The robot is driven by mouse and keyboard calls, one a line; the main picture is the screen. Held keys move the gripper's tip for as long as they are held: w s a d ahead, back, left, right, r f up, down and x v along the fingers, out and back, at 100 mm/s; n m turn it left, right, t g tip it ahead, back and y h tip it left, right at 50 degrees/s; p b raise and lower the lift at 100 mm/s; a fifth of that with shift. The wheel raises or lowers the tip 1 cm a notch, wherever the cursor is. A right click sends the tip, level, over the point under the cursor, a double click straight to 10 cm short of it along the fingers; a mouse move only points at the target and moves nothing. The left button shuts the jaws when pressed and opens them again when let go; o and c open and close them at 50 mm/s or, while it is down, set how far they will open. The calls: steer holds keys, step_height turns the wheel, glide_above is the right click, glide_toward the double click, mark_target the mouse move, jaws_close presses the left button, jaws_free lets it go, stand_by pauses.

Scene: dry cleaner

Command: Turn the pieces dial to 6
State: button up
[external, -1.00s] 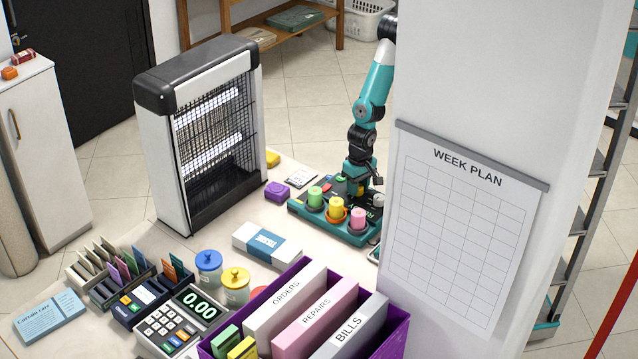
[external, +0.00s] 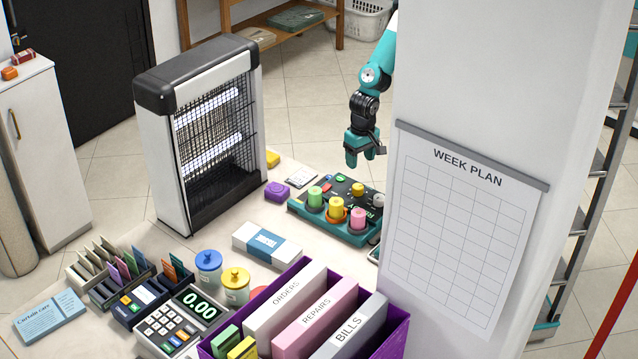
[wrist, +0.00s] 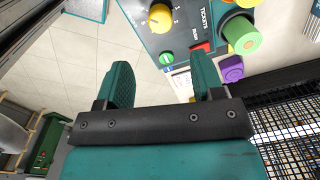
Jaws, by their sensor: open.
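The teal control box (external: 330,226) stands on the counter beside the heater. It carries a yellow dial with a ring of marks, seen in the wrist view (wrist: 160,18) and small on the box in the external view (external: 357,189). The dial's pointer setting and its name are too small to read. My gripper (external: 364,160) hangs above the back of the box, pointing down, open and empty. In the wrist view its two fingers (wrist: 165,80) are apart, with the dial beyond their tips and not between them.
The box also bears a red switch (wrist: 201,47), a green button (wrist: 167,57) and several coloured cylinders, one green (wrist: 242,36). A caged heater (external: 212,130) stands left of it. A white pillar with a week plan (external: 460,230) hides part of my arm.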

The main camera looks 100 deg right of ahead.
step_height(320, 180, up, 7)
stand_by(0.3)
steer(key=shift+s+r, duration=0.1)
steer(key=s+d+r+n+y, duration=0.2)
steer(key=s+d+n, duration=0.4)
steer(key=n, duration=0.3)
steer(key=s+d+r+n+y, duration=0.2)
steer(key=s+d+r+n, duration=0.2)
steer(key=s+d+n, duration=0.3)
steer(key=n, duration=0.2)
steer(key=shift+s+r+n, duration=0.3)
steer(key=shift+s+r, duration=0.05)
steer(key=shift+w, duration=0.1)
stand_by(1.8)
